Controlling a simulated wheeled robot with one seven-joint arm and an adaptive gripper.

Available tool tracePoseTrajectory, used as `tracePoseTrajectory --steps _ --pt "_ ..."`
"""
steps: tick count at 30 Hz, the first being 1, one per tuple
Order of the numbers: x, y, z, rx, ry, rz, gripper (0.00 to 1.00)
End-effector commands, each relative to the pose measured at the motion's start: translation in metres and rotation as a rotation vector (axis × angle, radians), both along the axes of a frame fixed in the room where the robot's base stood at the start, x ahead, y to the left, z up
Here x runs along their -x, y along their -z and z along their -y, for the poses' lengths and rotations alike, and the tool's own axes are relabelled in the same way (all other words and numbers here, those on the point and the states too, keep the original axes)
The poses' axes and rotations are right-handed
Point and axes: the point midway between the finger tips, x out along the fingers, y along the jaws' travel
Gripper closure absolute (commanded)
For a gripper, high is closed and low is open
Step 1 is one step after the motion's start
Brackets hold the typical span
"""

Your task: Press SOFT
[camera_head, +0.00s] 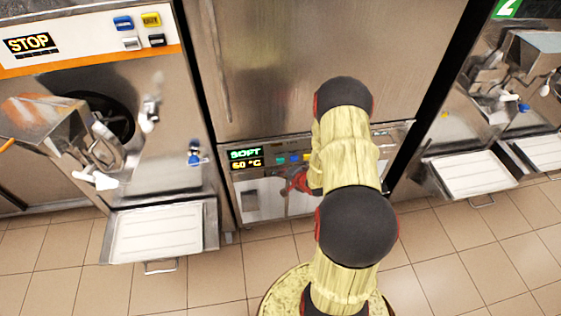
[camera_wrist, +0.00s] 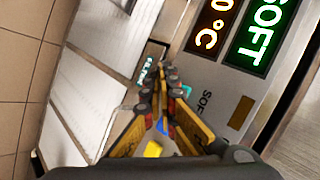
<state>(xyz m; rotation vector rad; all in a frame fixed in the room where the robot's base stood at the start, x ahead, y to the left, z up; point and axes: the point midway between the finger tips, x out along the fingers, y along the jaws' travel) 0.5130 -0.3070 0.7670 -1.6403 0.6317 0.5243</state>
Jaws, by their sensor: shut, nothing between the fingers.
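The middle machine's panel has a display (camera_head: 245,158) reading SOFT in green above 60 °C in amber. In the wrist view the SOFT display (camera_wrist: 262,35) stands large at upper right. A printed label starting "SOF" (camera_wrist: 205,103) lies between a brownish-gold button (camera_wrist: 240,112) and a teal button (camera_wrist: 187,90); I cannot tell which one it names. A blue button (camera_wrist: 170,131) and a yellow one (camera_wrist: 153,150) show partly behind the fingers. My gripper (camera_head: 292,185) is shut and empty, low in front of the panel. Its fingertips (camera_wrist: 170,75) also show in the wrist view; contact is unclear.
A left machine with a STOP sign (camera_head: 28,44) and a tray (camera_head: 160,232) stands beside the panel. A right machine has a tray (camera_head: 475,175). My arm covers part of the panel's right side. Tiled floor (camera_head: 440,270) lies in front.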

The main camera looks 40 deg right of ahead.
Motion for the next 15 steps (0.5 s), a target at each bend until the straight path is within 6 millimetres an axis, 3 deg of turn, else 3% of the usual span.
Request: tracePoseTrajectory --steps 7,15 --pt "0.019 -0.001 -0.011 -0.001 0.001 0.0 1.0" --pt "0.021 0.0 -0.013 0.001 -0.001 0.001 1.0"
